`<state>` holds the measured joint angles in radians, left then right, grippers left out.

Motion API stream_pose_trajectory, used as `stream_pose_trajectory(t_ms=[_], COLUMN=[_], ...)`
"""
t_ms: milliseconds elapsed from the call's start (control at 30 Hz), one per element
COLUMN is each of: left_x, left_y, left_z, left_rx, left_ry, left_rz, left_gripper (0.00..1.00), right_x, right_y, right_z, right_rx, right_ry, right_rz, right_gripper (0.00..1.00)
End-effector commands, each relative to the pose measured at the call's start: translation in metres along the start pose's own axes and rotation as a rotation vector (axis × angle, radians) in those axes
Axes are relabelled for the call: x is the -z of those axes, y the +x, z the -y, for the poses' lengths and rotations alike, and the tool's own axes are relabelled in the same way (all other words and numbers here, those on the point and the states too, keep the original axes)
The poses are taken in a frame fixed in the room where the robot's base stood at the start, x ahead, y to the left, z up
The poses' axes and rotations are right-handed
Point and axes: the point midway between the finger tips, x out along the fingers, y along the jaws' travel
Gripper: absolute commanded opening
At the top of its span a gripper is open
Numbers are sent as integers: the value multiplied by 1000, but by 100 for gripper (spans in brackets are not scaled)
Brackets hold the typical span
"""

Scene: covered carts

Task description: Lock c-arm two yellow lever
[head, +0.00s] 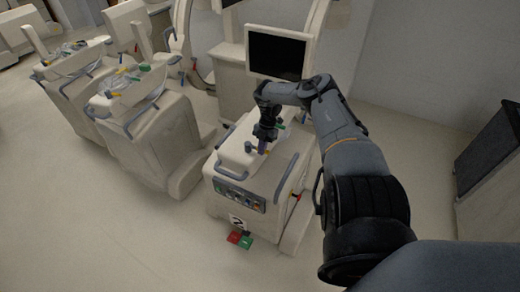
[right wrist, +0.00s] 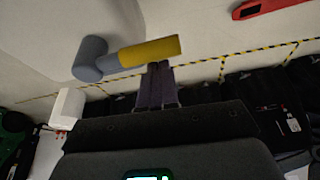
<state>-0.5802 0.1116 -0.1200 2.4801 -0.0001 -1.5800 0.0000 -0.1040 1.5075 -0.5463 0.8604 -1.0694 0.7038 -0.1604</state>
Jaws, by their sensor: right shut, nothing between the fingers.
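The cart marked 2 (head: 222,208) stands in the middle of the head view, with a monitor behind it. On its top is a small yellow lever (head: 249,147). In the right wrist view the yellow lever (right wrist: 150,51) is a cylinder on a grey-blue stem and round pivot (right wrist: 90,58). My right gripper (head: 263,147) is over the cart top beside the lever. Its purple-grey fingers (right wrist: 158,68) are shut and empty, their tips close to the underside of the yellow part in the wrist picture. I cannot tell whether they touch. My left gripper is not in view.
A monitor (head: 277,54) rises behind the cart. Red (head: 234,238) and green (head: 247,243) pedals lie at its front. Similar carts (head: 150,140) stand to the left. A dark-topped cabinet (head: 490,150) is at right. The floor at front left is clear. A red part (right wrist: 268,7) shows in the wrist view.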

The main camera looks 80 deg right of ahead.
Motion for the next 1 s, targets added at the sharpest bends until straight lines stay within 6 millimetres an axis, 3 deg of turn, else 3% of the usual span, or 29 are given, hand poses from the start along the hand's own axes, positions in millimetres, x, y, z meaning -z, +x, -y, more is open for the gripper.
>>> stream_pose_trajectory(t_ms=[767, 1000], left_x=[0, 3], left_y=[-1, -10], left_z=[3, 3], left_rx=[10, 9], left_ry=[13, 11], left_rz=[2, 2], left_gripper=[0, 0], right_x=[-6, 1], right_y=[-2, -3], right_z=[3, 3], right_rx=[-2, -1], right_ry=[7, 5], right_rz=[9, 7], right_gripper=[0, 0])
